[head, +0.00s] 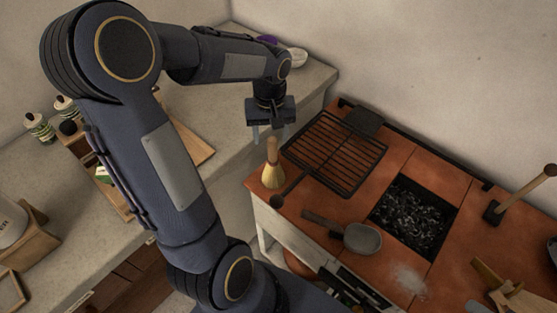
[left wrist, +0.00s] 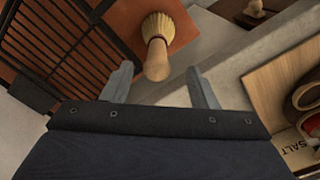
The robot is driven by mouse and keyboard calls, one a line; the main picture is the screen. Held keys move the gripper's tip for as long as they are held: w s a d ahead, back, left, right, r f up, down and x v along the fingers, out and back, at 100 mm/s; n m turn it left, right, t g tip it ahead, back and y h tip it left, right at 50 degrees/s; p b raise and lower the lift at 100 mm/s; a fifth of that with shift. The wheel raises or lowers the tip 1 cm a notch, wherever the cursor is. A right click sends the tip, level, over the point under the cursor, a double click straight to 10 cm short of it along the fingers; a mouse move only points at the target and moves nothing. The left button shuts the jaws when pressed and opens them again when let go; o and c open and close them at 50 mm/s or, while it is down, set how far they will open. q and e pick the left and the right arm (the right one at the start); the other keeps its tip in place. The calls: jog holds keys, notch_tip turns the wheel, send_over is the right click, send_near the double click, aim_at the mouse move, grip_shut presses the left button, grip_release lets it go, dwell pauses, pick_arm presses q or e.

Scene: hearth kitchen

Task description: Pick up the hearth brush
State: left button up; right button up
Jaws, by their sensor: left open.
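The hearth brush (head: 273,172) stands upright on the near left corner of the terracotta hearth top, bristles down and wooden handle up. In the left wrist view the brush (left wrist: 157,52) shows its handle end pointing toward me, with pale bristles beyond. My left gripper (head: 270,133) is open and empty, pointing down just above the handle. In the left wrist view the left gripper's two fingers (left wrist: 160,85) are spread, with the handle end appearing between their tips. I see no contact. My right gripper is not in view.
A black grill rack (head: 335,150) lies just right of the brush. A small pan or scoop (head: 362,238) and an ash-filled pit (head: 412,218) are on the hearth top (head: 310,207). A grey counter (head: 150,235) with boards and jars runs along the left.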

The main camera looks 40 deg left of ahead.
aim_at(272, 151)
pick_arm(q)
jog(key=f, duration=0.7)
jog(key=shift+w+f, duration=0.2)
jog(key=c, duration=1)
